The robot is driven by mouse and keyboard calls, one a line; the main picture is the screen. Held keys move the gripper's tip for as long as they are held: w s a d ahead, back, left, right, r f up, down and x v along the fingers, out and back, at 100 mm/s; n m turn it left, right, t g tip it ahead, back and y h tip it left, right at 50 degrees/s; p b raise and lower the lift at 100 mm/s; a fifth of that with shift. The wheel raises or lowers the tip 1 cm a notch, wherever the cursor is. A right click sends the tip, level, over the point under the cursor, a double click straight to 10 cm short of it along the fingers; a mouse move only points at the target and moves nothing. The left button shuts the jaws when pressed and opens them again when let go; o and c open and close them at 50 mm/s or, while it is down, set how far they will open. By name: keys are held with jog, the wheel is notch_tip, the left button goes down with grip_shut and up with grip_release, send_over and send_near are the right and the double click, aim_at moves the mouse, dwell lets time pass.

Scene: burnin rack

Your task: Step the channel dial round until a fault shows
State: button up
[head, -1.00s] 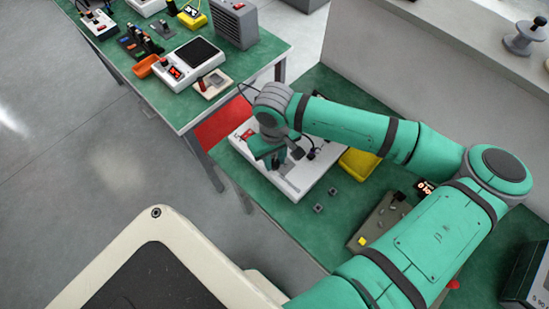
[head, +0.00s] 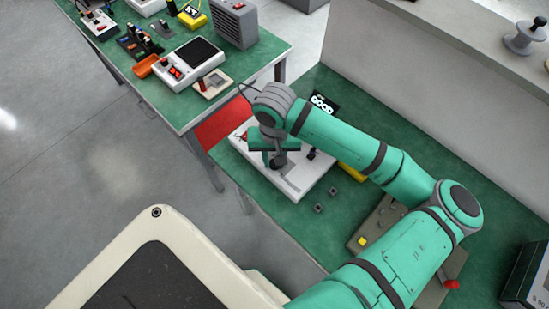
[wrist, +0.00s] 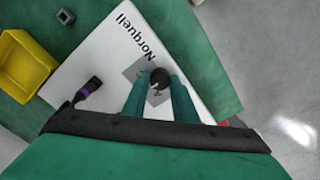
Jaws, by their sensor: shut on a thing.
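A white box (head: 305,186) marked "Norquell" stands on the green bench; its lettered top also shows in the wrist view (wrist: 110,50). A black round dial (wrist: 160,75) sits on a grey patch of its top, with a letter "A" partly visible beside it. My gripper (wrist: 158,88) is shut on the dial, one green finger on each side. In the head view my gripper (head: 277,158) is over the box and mostly hides the dial.
Small grey blocks (head: 333,191) lie on the bench. A panel with a yellow button (head: 362,241) and a red knob (head: 452,285) is under my arm.

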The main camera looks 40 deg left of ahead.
aim_at(274, 162)
jog(key=shift+w+a, duration=0.1)
jog(key=o, duration=1)
jog(key=shift+o, duration=0.2)
notch_tip(274, 162, up, 11)
jog(key=shift+f, duration=0.1)
jog(key=shift+w, duration=0.1)
